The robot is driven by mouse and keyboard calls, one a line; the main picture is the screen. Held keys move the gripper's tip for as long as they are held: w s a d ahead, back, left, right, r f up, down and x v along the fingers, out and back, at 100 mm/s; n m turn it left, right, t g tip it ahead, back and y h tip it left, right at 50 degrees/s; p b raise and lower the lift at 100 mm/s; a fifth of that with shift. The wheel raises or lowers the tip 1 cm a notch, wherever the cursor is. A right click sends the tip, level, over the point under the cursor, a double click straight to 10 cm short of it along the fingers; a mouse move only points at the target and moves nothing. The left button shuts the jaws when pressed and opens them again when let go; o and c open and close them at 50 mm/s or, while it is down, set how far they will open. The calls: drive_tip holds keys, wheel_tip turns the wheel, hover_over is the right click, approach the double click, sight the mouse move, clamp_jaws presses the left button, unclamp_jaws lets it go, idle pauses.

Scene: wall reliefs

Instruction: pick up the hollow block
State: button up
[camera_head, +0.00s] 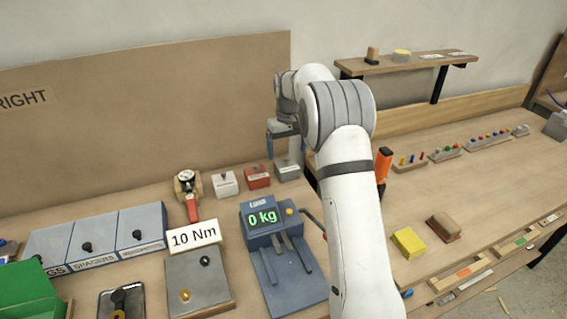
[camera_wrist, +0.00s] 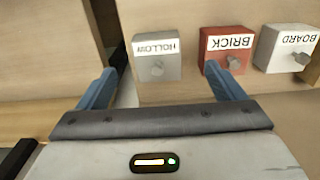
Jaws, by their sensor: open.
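The hollow block is a small grey block (camera_head: 287,170) with a round knob and a white label reading HOLLOW. It stands at the back of the bench, rightmost in a row of three. In the wrist view the hollow block (camera_wrist: 170,69) appears with its label upside down, ahead of and between my blue fingers. My gripper (camera_head: 284,150) is above and near the block in the head view. In the wrist view my gripper (camera_wrist: 163,80) is open and empty, its fingers spread wider than the block. I cannot tell the exact gap to it.
A red BRICK block (camera_wrist: 228,64) is close beside the hollow block, and a white BOARD block (camera_wrist: 284,62) is beyond it. A blue scale (camera_head: 285,270) reading 0 kg stands in front. A tall wooden panel (camera_head: 150,115) rises behind. An orange-handled tool (camera_head: 383,165) stands right of my arm.

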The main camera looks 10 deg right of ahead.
sight(287, 162)
drive_tip(key=shift+w+f, duration=0.75)
wheel_tip(287, 162, down, 7)
drive_tip(key=shift+s+d+f+p, duration=0.1)
drive_tip(key=shift+d+p, duration=0.05)
drive_tip(key=shift+p, duration=0.6)
drive_tip(key=c, duration=1.2)
